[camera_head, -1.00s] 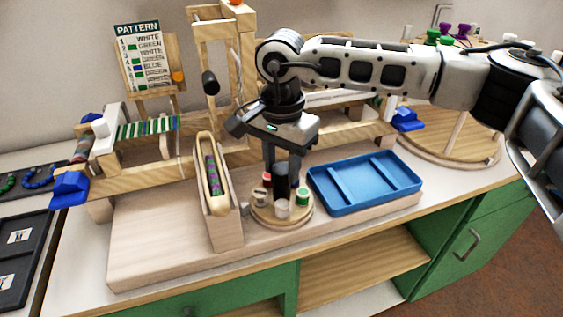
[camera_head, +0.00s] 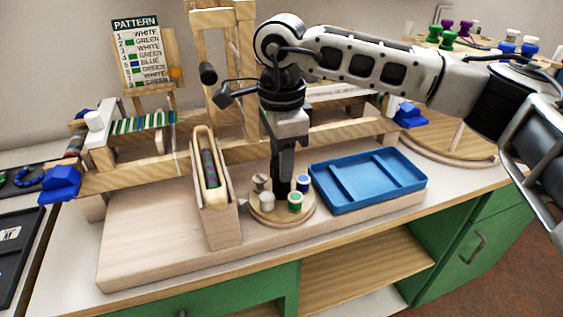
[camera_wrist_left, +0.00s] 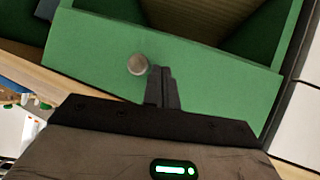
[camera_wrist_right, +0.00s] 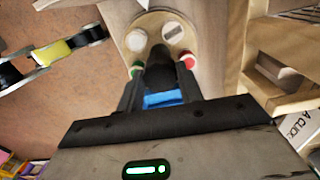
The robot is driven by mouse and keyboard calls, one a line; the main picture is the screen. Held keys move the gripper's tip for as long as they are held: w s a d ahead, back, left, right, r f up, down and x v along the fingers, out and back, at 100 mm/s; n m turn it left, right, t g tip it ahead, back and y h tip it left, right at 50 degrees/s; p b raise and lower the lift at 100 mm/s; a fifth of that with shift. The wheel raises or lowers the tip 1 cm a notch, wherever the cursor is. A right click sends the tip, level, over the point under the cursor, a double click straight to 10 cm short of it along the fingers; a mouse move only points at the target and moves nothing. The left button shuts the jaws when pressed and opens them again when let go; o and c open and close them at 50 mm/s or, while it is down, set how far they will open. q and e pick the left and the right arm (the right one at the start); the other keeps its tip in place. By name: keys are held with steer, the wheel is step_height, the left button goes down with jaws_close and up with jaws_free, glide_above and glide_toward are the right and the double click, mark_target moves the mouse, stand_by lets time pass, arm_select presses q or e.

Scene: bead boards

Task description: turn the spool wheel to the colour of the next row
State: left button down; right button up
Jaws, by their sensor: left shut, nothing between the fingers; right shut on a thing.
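The round wooden spool wheel (camera_head: 283,219) sits on the pale base. A white spool (camera_head: 266,201) is at its front left, a green one (camera_head: 295,201) at front right, a blue one (camera_head: 303,183) at right and a greyish one (camera_head: 260,183) at left. A red spool (camera_wrist_right: 187,60) shows in the right wrist view. My right gripper (camera_head: 281,190) points down, shut on the wheel's dark central knob (camera_wrist_right: 160,62). The pattern card (camera_head: 139,52) lists white, green and blue rows; an orange marker (camera_head: 176,73) sits by the lower rows. My left gripper (camera_wrist_left: 162,88) is shut and empty by a green drawer front.
A blue tray (camera_head: 370,181) stands right of the wheel. A wooden holder with a beaded shuttle (camera_head: 209,165) stands close on its left. The wooden loom with striped beadwork (camera_head: 140,124) is behind.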

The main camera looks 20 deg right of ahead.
steer(key=shift+m, duration=1)
steer(key=shift+m+b, duration=0.55)
steer(key=shift+m, duration=1.75)
steer(key=shift+r, duration=0.1)
steer(key=o, duration=1)
